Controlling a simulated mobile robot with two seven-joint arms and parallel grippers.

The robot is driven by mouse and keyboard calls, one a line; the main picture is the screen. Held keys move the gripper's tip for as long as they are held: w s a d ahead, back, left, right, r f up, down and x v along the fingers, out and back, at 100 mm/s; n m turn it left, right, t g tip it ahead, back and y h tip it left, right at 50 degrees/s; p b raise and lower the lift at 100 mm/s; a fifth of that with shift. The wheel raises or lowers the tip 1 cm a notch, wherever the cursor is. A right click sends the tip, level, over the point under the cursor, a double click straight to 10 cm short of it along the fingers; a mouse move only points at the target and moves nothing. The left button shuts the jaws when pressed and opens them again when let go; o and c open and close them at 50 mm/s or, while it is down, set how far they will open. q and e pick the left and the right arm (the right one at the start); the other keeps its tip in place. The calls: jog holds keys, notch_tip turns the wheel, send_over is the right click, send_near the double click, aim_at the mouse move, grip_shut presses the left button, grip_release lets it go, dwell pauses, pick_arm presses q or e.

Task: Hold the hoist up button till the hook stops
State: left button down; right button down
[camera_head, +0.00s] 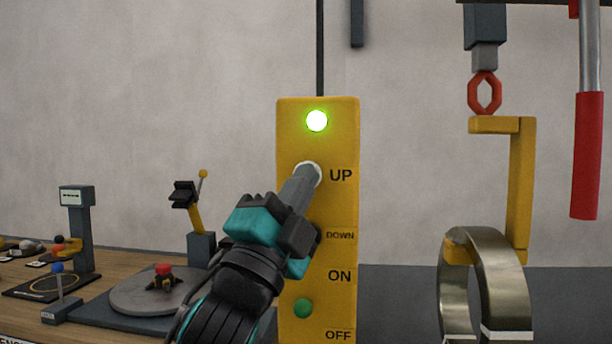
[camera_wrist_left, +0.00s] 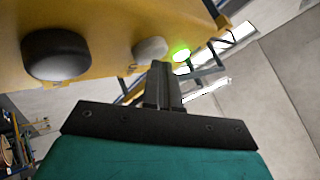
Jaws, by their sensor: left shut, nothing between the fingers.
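The yellow hoist pendant (camera_head: 338,250) hangs upright on a cable in the head view, with a lit green lamp (camera_head: 317,121) at its top. My left gripper (camera_head: 309,176) is shut and empty, its fingertips at the pale UP button (camera_head: 313,166), covering part of it. The left wrist view shows the shut fingers (camera_wrist_left: 160,75) against or very close to that white button (camera_wrist_left: 150,49); I cannot tell how far it is pressed. The red hook (camera_head: 485,93) hangs at the right and holds a yellow C-shaped lifter (camera_head: 522,180) with a metal coil (camera_head: 505,280) on its lower arm. My right gripper is out of view.
A dark DOWN button (camera_wrist_left: 57,54) sits beside UP in the left wrist view. A green button (camera_head: 303,308) is by the ON label. A wooden bench (camera_head: 100,300) at the left carries a grey turntable (camera_head: 150,298). A red-handled tool (camera_head: 587,155) hangs far right.

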pick_arm(q)
jog(key=shift+s, duration=0.1)
dwell(0.6)
jog(key=shift+s, duration=0.8)
jog(key=shift+s, duration=0.1)
jog(key=s, duration=0.1)
jog(key=s+p, duration=0.1)
jog(key=s, duration=0.2)
jog(key=shift+s+a, duration=0.3)
jog(key=shift+s, duration=0.1)
jog(key=shift+f, duration=0.1)
